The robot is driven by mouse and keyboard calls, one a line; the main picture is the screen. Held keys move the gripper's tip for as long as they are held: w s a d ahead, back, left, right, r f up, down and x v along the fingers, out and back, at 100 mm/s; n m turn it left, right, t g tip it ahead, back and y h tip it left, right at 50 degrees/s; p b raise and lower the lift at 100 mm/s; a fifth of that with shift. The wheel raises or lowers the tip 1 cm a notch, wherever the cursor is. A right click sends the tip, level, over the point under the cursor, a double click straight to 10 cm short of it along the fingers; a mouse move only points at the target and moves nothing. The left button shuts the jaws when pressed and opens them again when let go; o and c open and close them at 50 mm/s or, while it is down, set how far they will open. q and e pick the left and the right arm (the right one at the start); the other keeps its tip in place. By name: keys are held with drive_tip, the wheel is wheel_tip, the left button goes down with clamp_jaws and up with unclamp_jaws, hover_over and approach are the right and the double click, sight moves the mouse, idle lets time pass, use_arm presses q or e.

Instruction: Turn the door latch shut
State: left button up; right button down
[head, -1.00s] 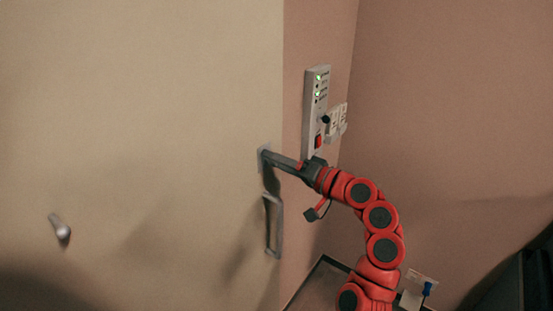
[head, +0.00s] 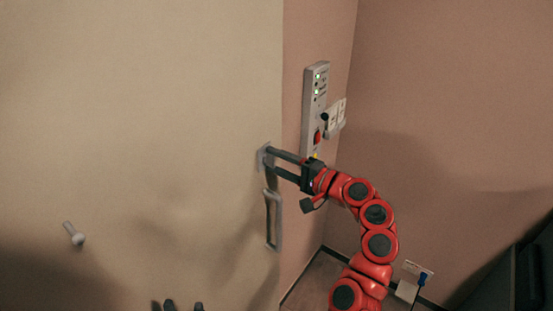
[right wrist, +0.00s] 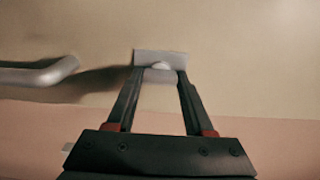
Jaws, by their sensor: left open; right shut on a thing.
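The door latch (head: 262,157) is a small grey plate with a pale turn piece on the cream door (head: 150,100), near its right edge. In the right wrist view the latch (right wrist: 160,66) sits between my fingertips. My right gripper (head: 272,162) reaches in from the right and is shut on the latch, one finger on each side; it also shows in the right wrist view (right wrist: 160,80). The fingers partly hide the turn piece. My left gripper (head: 181,306) shows only as two dark, spread fingertips at the bottom edge, empty and away from the latch.
A grey vertical pull handle (head: 278,225) is just below the latch, close to my right fingers. A pale peg (head: 73,234) sticks out at the door's lower left. A switch panel (head: 316,85) and sockets (head: 336,118) are on the pink wall beside the door.

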idle(0.4)
drive_tip(key=shift+c, duration=1.4)
unclamp_jaws()
drive_tip(key=b+v, duration=0.6)
drive_tip(key=v, duration=1.1)
drive_tip(key=shift+s+d, duration=0.15)
drive_tip(key=shift+d, duration=0.1)
